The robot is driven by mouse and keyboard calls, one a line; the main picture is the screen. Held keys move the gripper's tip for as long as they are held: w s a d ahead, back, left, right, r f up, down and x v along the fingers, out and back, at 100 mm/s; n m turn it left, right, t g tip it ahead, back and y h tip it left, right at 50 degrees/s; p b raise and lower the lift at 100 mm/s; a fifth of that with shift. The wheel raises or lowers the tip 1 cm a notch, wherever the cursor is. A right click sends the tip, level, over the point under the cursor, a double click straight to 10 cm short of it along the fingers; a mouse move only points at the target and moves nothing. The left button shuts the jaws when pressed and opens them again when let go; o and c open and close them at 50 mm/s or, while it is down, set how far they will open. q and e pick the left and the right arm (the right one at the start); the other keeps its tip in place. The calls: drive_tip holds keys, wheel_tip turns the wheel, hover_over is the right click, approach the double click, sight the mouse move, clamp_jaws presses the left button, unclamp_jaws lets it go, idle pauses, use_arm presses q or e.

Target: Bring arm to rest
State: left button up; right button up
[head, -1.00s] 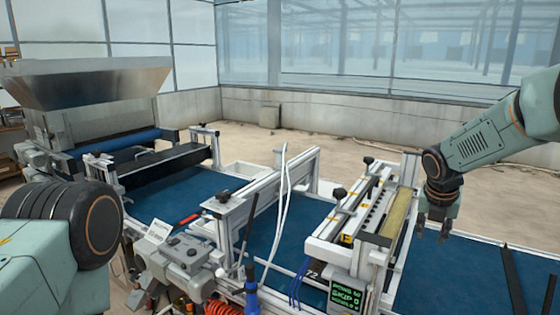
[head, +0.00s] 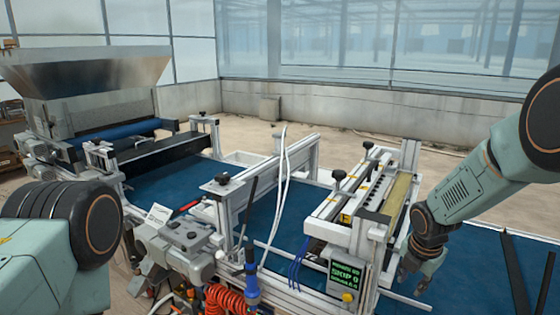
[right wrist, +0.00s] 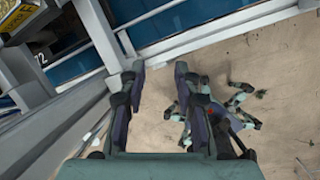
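My right gripper (head: 413,283) hangs at the right of the head view, pointing down beside the seeder head (head: 365,200) and over the near side of the blue conveyor belt (head: 460,265). In the right wrist view its two fingers (right wrist: 159,75) stand apart with nothing between them. Below them are the machine's grey side rail (right wrist: 90,45) and sandy floor. My left arm shows at the left edge of the head view as a dark ribbed joint and a pale green link. The left gripper is outside the frame.
A control box with a green-text display (head: 345,277) stands just left of the right gripper. A steel hopper (head: 85,75) is at the far left. Red coiled hose (head: 225,300) hangs at the front. Open sandy floor (right wrist: 265,70) lies beside the machine.

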drive_tip(key=s+a+f+m+g+y+b, duration=0.1)
drive_tip(key=s+a+f+m+b, duration=0.2)
drive_tip(key=s+f+m, duration=0.45)
drive_tip(key=s+a+f+m+g+b, duration=0.1)
drive_tip(key=s+a+f+m+b, duration=0.25)
drive_tip(key=s+f, duration=0.75)
drive_tip(key=s+a+f+m+y+b, duration=0.1)
drive_tip(key=s+a+f+m+b, duration=0.15)
drive_tip(key=s+f+m, duration=0.55)
drive_tip(key=s+f+m+b, duration=0.2)
drive_tip(key=s+m, duration=0.1)
drive_tip(key=s, duration=0.4)
drive_tip(key=s+f+m+g+b, duration=0.1)
drive_tip(key=s+f+m+b, duration=0.1)
drive_tip(key=s, duration=0.6)
drive_tip(key=shift+s+d+m+h+b, duration=0.2)
drive_tip(key=shift+d+m+h+b, duration=0.15)
drive_tip(key=shift+m, duration=0.25)
drive_tip(key=shift+s+r, duration=0.1)
drive_tip(key=shift+s, duration=0.1)
drive_tip(key=shift+w, duration=0.2)
drive_tip(key=shift+s, duration=0.15)
